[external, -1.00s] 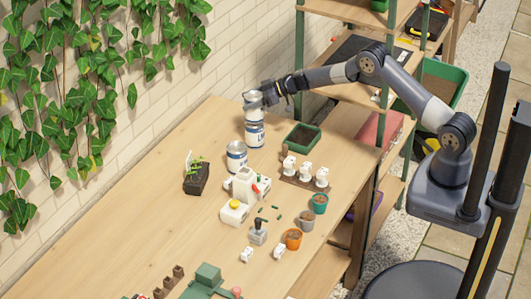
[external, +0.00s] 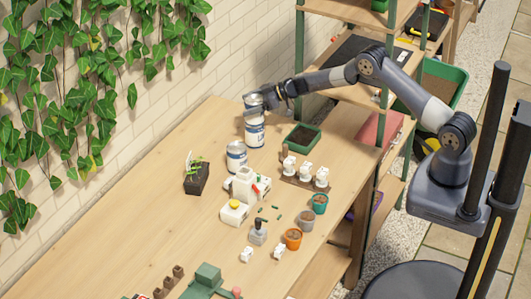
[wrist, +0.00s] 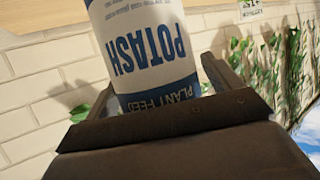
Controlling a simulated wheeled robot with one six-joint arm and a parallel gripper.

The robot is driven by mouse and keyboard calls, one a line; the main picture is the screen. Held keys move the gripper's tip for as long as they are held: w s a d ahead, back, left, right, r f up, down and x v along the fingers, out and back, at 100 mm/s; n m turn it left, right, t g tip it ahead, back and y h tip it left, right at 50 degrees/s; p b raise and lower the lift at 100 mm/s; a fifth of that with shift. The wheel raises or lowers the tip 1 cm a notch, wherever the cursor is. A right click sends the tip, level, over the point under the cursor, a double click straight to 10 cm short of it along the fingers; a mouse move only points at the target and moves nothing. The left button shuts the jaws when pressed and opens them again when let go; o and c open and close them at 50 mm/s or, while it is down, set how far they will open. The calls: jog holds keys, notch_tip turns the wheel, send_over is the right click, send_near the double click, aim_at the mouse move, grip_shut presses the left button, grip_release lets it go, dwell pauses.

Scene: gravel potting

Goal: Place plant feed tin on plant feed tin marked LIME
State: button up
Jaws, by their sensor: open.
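A white and blue plant feed tin (external: 253,101) stands on top of a second, similar tin (external: 254,134) near the wall. In the wrist view, the tin between my fingers (wrist: 145,45) reads POTASH and PLANT FEED, upside down in the picture. My gripper (external: 264,99) is open around the upper tin, with one finger on each side; whether a finger touches it I cannot tell. The lower tin's lettering is too small to read, so I cannot confirm LIME. A third tin (external: 236,156) stands apart, in front and to the left.
A green planter (external: 303,137) of soil is right of the stack. A wooden holder (external: 304,180) with white items, small pots (external: 293,239), a white jug (external: 243,184) and a seedling block (external: 196,178) stand nearby. The table's far left is clear.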

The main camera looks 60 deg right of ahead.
jog(key=b+v, duration=0.2)
jog(key=v, duration=1)
jog(key=shift+b, duration=0.4)
jog(key=shift+o, duration=0.2)
